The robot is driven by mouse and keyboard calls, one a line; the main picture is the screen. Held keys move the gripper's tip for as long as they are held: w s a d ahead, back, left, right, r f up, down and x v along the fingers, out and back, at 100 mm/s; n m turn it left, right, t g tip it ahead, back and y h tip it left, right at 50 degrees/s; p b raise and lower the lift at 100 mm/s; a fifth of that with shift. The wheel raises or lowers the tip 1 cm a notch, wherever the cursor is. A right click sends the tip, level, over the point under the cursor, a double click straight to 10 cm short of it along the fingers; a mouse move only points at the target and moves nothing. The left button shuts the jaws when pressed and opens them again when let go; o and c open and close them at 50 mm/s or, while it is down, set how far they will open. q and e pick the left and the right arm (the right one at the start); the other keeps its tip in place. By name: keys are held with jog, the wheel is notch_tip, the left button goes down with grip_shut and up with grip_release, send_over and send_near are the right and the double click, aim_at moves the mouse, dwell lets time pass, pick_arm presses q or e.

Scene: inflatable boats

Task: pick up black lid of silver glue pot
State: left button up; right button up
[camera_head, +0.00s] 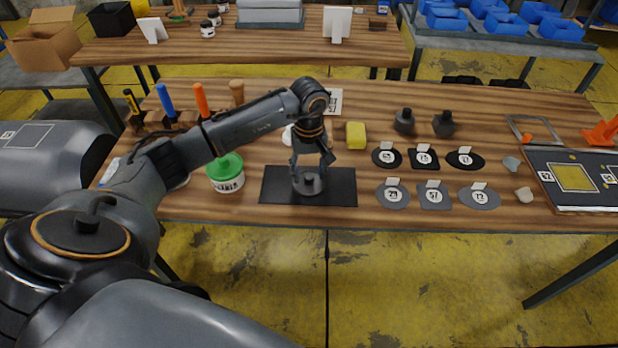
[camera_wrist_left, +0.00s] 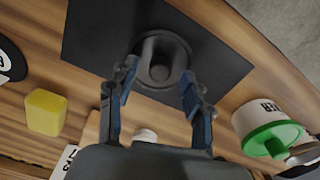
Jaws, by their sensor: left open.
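A dark grey round lid with a raised knob (camera_head: 309,183) is on the black mat (camera_head: 341,190) near the table's front edge. In the left wrist view the lid (camera_wrist_left: 158,62) lies just ahead of the fingers, knob facing the camera. I cannot clearly make out the silver pot's body beneath it. My left gripper (camera_head: 311,172) points down over the lid with its fingers spread. In the left wrist view the open fingers (camera_wrist_left: 160,95) stand to either side of the knob, with nothing held between them. My right gripper is not in view.
A white pot with a green lid (camera_head: 225,175) stands left of the mat. A yellow sponge-like block (camera_head: 356,136) is behind it to the right. Several dark flat patches with tags, such as this one (camera_head: 392,195), lie to the right. Tools with coloured handles stand at the back left.

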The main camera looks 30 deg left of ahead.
pick_arm(q)
jog(key=shift+f, duration=0.7)
grip_shut()
